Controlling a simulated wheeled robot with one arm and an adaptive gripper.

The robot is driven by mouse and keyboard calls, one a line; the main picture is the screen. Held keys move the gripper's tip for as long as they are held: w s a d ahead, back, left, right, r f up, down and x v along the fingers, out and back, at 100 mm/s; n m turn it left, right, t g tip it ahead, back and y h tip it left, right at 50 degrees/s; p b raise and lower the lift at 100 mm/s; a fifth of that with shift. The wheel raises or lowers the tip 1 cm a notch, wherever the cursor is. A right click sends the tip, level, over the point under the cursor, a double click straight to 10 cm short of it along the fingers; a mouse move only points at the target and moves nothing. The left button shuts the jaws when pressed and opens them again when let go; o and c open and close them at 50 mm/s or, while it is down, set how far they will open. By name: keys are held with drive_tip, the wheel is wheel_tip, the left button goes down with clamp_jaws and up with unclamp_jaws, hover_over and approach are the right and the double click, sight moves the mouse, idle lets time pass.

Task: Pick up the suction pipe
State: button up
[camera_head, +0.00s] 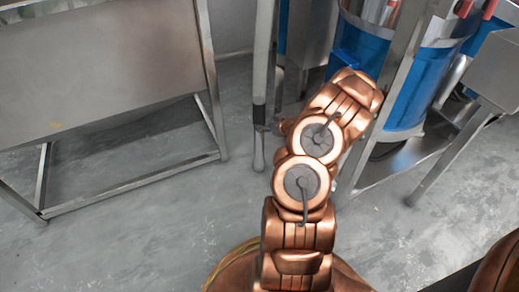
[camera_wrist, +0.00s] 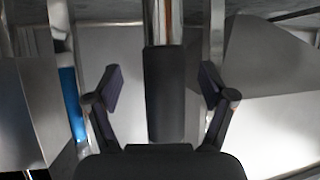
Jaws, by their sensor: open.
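The suction pipe (camera_head: 263,60) is a long, thin grey tube with a black sleeve. In the head view it stands nearly upright, just left of my arm, and its lower end is close to the floor. In the wrist view the pipe's black sleeve (camera_wrist: 164,95) appears centred between my fingers, with shiny metal above it. My gripper (camera_wrist: 161,88) is open, with a visible gap on each side of the sleeve. I cannot tell how deep the sleeve sits between the fingers.
A steel table (camera_head: 100,60) with open legs stands at the left. Blue drums (camera_head: 408,100) in a metal frame (camera_head: 375,170) stand close to my arm at the right. A steel box (camera_head: 495,70) on legs is at the far right. Grey floor (camera_head: 130,230) is clear at lower left.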

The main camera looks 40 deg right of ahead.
drive_tip(key=shift+w+r+b+x, duration=0.2)
drive_tip(key=shift+b+x, duration=0.5)
drive_tip(key=shift+x, duration=0.55)
drive_tip(key=shift+w+r+b+x, duration=0.15)
drive_tip(key=shift+b+x, duration=0.5)
drive_tip(key=shift+x, duration=0.65)
drive_tip(key=shift+s+a, duration=0.1)
drive_tip(key=shift+a, duration=0.1)
drive_tip(key=shift+c, duration=0.2)
clamp_jaws()
drive_tip(key=shift+r, duration=0.1)
